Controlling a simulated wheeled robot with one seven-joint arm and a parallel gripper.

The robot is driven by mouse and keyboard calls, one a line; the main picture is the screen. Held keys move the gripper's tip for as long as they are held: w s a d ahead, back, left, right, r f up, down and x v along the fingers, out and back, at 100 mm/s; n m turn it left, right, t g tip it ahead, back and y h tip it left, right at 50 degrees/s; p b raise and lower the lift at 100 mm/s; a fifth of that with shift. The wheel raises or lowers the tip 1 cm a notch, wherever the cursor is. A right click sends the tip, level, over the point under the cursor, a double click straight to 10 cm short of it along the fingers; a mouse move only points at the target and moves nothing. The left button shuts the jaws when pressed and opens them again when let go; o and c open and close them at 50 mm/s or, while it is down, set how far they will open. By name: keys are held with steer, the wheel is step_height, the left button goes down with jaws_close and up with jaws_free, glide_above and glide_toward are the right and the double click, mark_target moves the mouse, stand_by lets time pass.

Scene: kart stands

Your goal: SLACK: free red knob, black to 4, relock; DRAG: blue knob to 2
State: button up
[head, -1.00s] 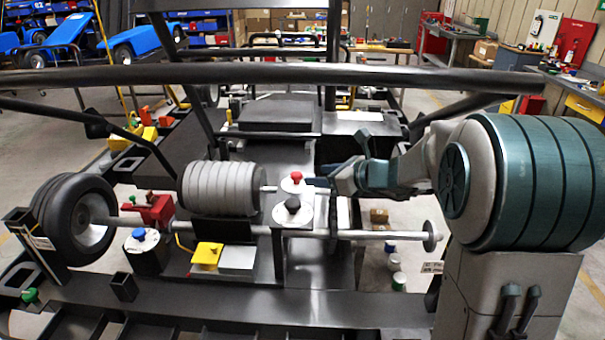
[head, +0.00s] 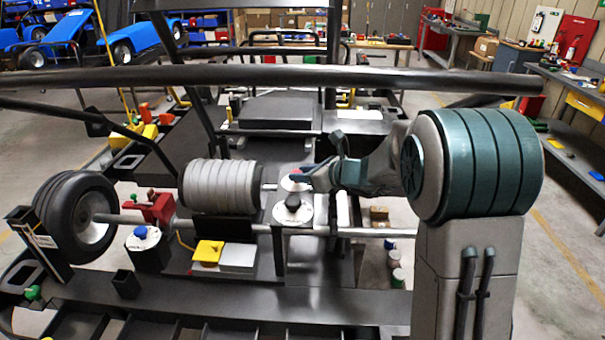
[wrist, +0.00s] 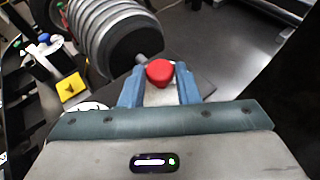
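The red knob (head: 295,171) sits on a pale round dial on a post right of the grey ribbed cylinder, partly covered by my fingers in the head view. In the wrist view the red knob (wrist: 159,71) is between the two blue fingertips of my gripper (wrist: 159,80). The fingers are parted around it; I see no clear grip. The black knob (head: 293,202) stands on a pale dial just in front of the red one. Its scale marks are too small to read. The blue knob (head: 140,233) stands on a dark post at left; its setting is unreadable.
A dark bar (head: 270,76) crosses above the workspace. The grey ribbed cylinder (head: 220,186) is left of the knobs. A steel shaft (head: 350,232) runs near the black knob's post.

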steer(key=shift+w+d+r+n+g+y+p, duration=0.15)
steer(key=shift+n+g+y+p, duration=0.15)
steer(key=shift+n+g+p, duration=0.2)
steer(key=shift+w+r+n+g+y+p, duration=0.15)
steer(key=shift+n+g+y+p, duration=0.2)
steer(key=shift+n+g, duration=0.25)
steer(key=shift+w+f+n+g+y+p, duration=0.1)
steer(key=shift+n+g+y+p, duration=0.3)
steer(key=shift+n+g, duration=0.3)
steer(key=shift+w+f+n+g+y+p, duration=0.1)
steer(key=shift+n+g+y+p, duration=0.05)
steer(key=shift+n+g+p, duration=0.4)
steer(key=o, duration=0.9)
steer(key=shift+o, duration=0.2)
steer(key=shift+d, duration=0.1)
steer(key=b+v, duration=0.2)
steer(key=v, duration=0.5)
steer(key=shift+d+r, duration=0.1)
steer(key=shift+d, duration=0.1)
